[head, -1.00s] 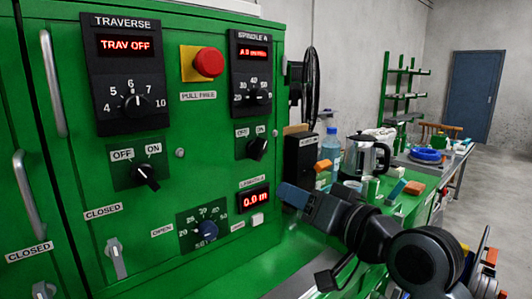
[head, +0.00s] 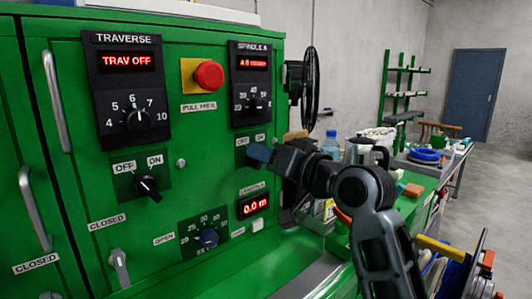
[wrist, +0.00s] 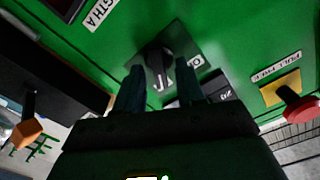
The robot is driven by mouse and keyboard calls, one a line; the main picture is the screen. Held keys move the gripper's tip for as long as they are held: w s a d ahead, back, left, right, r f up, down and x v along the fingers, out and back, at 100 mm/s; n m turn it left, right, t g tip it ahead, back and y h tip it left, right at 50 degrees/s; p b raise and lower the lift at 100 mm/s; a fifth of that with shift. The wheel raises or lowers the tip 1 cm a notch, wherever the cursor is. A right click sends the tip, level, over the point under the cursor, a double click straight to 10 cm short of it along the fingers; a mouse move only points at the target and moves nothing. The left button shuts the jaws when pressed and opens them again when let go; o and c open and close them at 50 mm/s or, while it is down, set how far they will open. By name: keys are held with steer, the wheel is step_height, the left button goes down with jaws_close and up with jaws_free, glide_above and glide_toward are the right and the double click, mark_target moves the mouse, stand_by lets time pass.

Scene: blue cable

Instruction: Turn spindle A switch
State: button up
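The spindle A switch is a black rotary knob with a white mark, on a dark plate; in the wrist view the knob (wrist: 158,62) lies between and just beyond my fingertips. My gripper (wrist: 160,78) is open, with one finger on each side of the knob; I cannot tell whether either finger touches it. In the head view my gripper (head: 260,156) is at the panel below the spindle A display (head: 253,62) and hides the knob. The OFF and ON labels (head: 251,139) show just above it.
A bench with a bottle (head: 331,146) and kettle is behind my arm.

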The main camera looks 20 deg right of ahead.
steer(key=shift+w, duration=0.1)
steer(key=c, duration=0.7)
steer(key=shift+o, duration=0.2)
steer(key=n+b, duration=0.2)
steer(key=n, duration=0.2)
steer(key=n+b, duration=0.3)
steer(key=n, duration=0.1)
steer(key=a+n+b, duration=0.1)
steer(key=n+b, duration=0.2)
steer(key=shift+n, duration=0.4)
stand_by(0.3)
